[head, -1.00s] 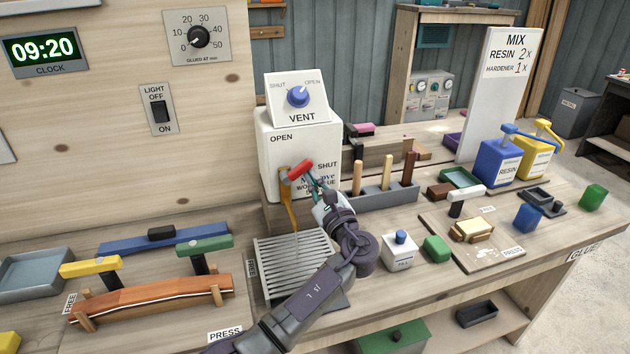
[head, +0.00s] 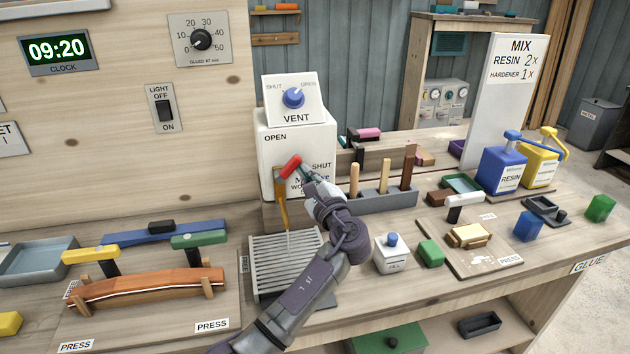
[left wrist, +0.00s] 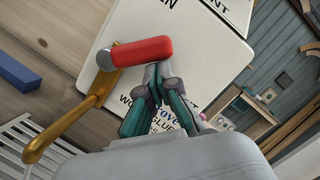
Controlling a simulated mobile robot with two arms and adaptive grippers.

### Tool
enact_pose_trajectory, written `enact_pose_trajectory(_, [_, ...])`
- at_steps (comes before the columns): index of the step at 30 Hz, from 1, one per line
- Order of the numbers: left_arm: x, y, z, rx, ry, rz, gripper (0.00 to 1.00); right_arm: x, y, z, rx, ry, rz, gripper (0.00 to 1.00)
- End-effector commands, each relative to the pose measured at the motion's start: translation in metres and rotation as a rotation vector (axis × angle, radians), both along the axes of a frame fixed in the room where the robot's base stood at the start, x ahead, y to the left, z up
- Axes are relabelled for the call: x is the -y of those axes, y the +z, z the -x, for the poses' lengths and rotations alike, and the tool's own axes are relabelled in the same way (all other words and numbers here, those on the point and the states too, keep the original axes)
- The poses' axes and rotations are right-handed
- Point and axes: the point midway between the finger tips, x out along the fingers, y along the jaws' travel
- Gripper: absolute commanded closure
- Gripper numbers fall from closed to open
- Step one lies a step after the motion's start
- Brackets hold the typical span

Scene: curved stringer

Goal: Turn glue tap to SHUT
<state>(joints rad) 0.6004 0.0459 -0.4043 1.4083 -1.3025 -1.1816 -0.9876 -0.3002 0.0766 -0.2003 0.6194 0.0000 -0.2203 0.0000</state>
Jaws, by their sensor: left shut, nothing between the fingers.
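The glue tap's red handle (head: 290,166) slants up to the right, between the OPEN mark at upper left and the SHUT mark at right on the white glue container (head: 268,150). Its brass spout (head: 281,205) hangs below, with a thin pale strand under it. In the left wrist view the red handle (left wrist: 146,52) lies just above my fingertips. My left gripper (head: 306,172) is shut and empty, its tips close to the handle's underside near the outer end; I cannot tell if they touch. It covers part of the container's lettering. My right gripper is not in view.
A slatted drip tray (head: 285,268) sits below the spout. The VENT knob (head: 293,98) is above the container. A tool holder (head: 385,195) and a white bottle (head: 391,254) stand right of my arm. A curved wooden piece (head: 145,290) lies at left.

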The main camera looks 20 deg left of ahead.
Motion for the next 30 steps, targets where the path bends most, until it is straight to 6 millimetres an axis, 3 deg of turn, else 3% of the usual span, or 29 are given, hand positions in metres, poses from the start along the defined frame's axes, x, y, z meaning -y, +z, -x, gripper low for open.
enact_pose_trajectory(15, [-0.013, 0.023, 0.008, 0.263, 0.000, 0.389, 1.00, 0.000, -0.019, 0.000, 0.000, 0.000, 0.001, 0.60])
enact_pose_trajectory(30, [-0.022, 0.031, 0.013, 0.388, 0.000, 0.574, 1.00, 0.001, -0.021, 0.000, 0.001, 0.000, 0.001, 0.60])
